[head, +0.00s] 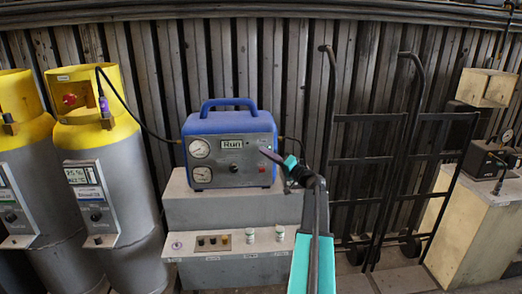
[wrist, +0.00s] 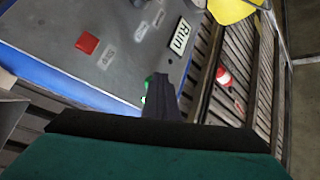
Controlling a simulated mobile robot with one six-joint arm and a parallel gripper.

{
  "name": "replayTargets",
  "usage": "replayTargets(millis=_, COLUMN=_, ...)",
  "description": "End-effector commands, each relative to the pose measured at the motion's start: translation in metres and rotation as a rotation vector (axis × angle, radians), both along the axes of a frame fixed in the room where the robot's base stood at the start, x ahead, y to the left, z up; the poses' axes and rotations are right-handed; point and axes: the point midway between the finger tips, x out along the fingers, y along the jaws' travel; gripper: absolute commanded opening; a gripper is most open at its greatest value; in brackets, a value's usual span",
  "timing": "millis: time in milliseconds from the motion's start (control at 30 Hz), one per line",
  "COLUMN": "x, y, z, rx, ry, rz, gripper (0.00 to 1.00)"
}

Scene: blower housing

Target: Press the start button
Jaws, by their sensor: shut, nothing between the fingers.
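The blue machine (head: 235,145) stands on a grey stepped block, its grey front panel facing me. The panel carries a "Run" display (head: 232,144), which also shows in the wrist view (wrist: 180,36). My gripper (head: 266,153) is shut and empty, its dark tip in front of the panel's right part. In the wrist view the shut fingers (wrist: 157,85) cover most of a green spot (wrist: 145,99), likely the green button. I cannot tell whether the tip touches it. A red square button (wrist: 88,43) lies apart from the fingers, in clear view.
Two grey cylinders with yellow tops (head: 102,165) stand at left, with a hose (head: 132,108) running to the machine. A ledge with small knobs and jars (head: 214,241) is below. Black hand trucks (head: 380,155) stand right, and a beige box (head: 470,215) beyond them.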

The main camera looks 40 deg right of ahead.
Motion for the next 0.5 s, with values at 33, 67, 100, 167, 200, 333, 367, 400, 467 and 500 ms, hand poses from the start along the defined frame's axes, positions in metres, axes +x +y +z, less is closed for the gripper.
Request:
replayTargets(millis=33, x=-0.0009, y=0.0007, z=-0.0011, rx=0.000, ry=0.000, rz=0.000, gripper=0.00)
replayTargets(millis=67, x=-0.0015, y=0.0011, z=-0.0014, rx=-0.001, ry=0.000, rz=0.000, gripper=0.00)
replayTargets(millis=100, x=-0.0024, y=0.0019, z=-0.0018, rx=-0.001, ry=0.000, rz=0.000, gripper=0.00)
replayTargets(millis=167, x=-0.0037, y=0.0029, z=-0.0021, rx=-0.001, ry=0.000, rz=0.000, gripper=0.00)
replayTargets(millis=200, x=-0.0046, y=0.0038, z=-0.0022, rx=-0.001, ry=0.000, rz=0.000, gripper=0.00)
replayTargets(millis=333, x=-0.0069, y=0.0056, z=-0.0015, rx=0.000, ry=0.000, rz=0.000, gripper=0.00)
replayTargets(millis=367, x=-0.0071, y=0.0058, z=-0.0012, rx=0.000, ry=0.000, rz=0.000, gripper=0.00)
replayTargets(millis=400, x=-0.0074, y=0.0060, z=-0.0008, rx=0.000, ry=0.000, rz=0.000, gripper=0.00)
replayTargets(millis=467, x=-0.0075, y=0.0060, z=-0.0004, rx=0.000, ry=0.000, rz=0.000, gripper=0.00)
replayTargets(millis=500, x=-0.0074, y=0.0059, z=-0.0001, rx=0.000, ry=0.000, rz=0.000, gripper=0.00)
